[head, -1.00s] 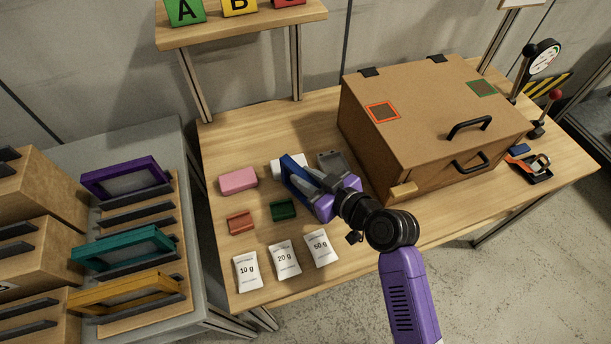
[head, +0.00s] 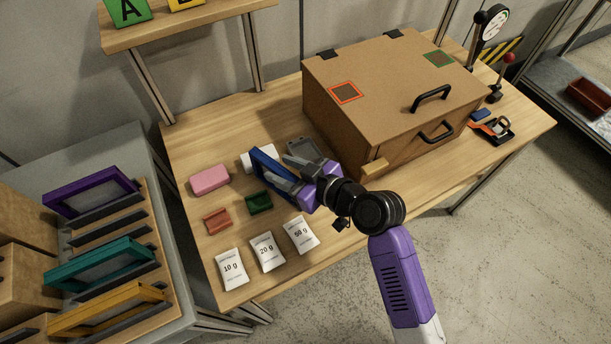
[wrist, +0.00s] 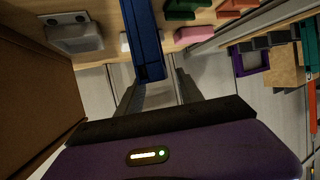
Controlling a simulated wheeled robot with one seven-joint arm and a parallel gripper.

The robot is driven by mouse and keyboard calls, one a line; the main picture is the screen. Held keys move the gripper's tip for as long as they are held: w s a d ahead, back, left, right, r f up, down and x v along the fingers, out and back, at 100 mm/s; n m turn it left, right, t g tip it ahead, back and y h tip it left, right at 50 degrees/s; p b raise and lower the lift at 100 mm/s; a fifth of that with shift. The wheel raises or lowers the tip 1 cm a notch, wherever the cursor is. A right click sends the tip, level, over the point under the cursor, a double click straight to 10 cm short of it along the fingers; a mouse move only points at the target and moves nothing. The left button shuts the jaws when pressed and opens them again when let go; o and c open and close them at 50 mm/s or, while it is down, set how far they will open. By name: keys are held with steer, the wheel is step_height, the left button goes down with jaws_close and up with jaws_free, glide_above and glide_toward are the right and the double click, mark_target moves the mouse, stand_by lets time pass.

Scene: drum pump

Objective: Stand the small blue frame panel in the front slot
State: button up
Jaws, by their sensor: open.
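The small blue frame panel (head: 262,165) is tilted in the head view, above the table between the pink block and the grey tray. I cannot tell whether it touches the table. In the wrist view the blue panel (wrist: 146,45) reaches down between the fingertips. My gripper (head: 290,174) is at the panel with its fingers apart, one on each side; the fingers also show in the wrist view (wrist: 158,90). The slotted rack (head: 165,255) stands at the left, holding a purple frame (head: 90,190), a teal frame (head: 98,262) and a yellow frame (head: 108,308). Its front end is partly cut off.
A pink block (head: 210,180), a red holder (head: 217,220), a green holder (head: 259,202) and several white packets (head: 267,252) lie near the gripper. A large brown box (head: 390,90) stands at the right. A gap separates the table from the rack's bench.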

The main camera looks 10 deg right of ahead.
steer(key=v, duration=0.9)
steer(key=shift+s+d+b, duration=0.2)
steer(key=shift+s+b, duration=0.1)
steer(key=shift+b, duration=0.1)
steer(key=shift+r, duration=0.15)
steer(key=s+d+f+m+t+h, duration=0.1)
steer(key=s+d+f+m+h, duration=0.25)
steer(key=s, duration=0.35)
steer(key=s+d+f+m+t+h, duration=0.1)
steer(key=s+d+f+m+h, duration=0.2)
steer(key=s+d, duration=0.3)
steer(key=s+d+r+t+h, duration=0.1)
steer(key=s+r, duration=0.2)
steer(key=s, duration=0.6)
steer(key=shift+s+d+m+h, duration=0.3)
steer(key=shift+s+m+h, duration=0.05)
steer(key=shift+s+m, duration=0.1)
steer(key=shift+o, duration=0.3)
steer(key=s+r+t, duration=0.1)
steer(key=s+r, duration=0.5)
steer(key=shift+r, duration=0.2)
steer(key=shift+o, duration=0.2)
steer(key=shift+s+a+r, duration=0.15)
steer(key=shift+s+r, duration=0.15)
steer(key=shift+s, duration=0.05)
steer(key=shift+t, duration=0.3)
